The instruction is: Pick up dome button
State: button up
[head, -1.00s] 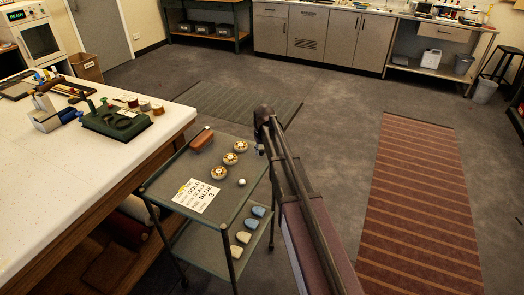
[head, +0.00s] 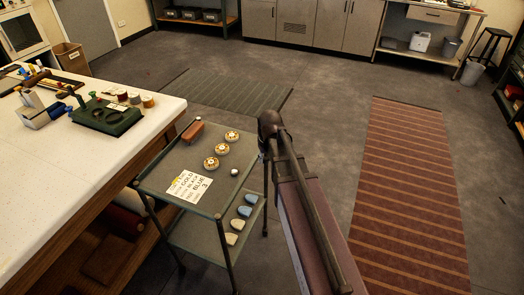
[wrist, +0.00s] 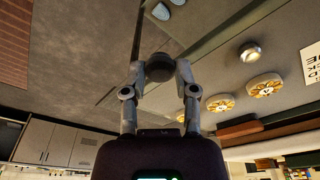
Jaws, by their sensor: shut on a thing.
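My gripper (wrist: 158,72) is shut on a dark, round, smooth piece (wrist: 157,66), which looks like a dome button, in the wrist view. The piece sits between both fingertips, clear of the cart top. My gripper cannot be made out in the head view, where my arm shows beside the cart's right edge. A small pale domed piece (head: 235,171) stands on the cart top, apart from my gripper; it also shows in the wrist view (wrist: 249,52).
The grey cart (head: 160,171) bears flower-patterned round pieces (head: 210,162), a brown block (head: 193,131) and a printed card (head: 188,186). Blue and cream pieces lie on its lower shelf. A white worktable (head: 50,160) stands left. Open floor and a striped rug (head: 410,190) lie right.

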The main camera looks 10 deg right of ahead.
jog(key=shift+s+d, duration=0.1)
jog(key=shift+s, duration=0.45)
jog(key=shift+c, duration=0.2)
grip_shut()
dwell(0.5)
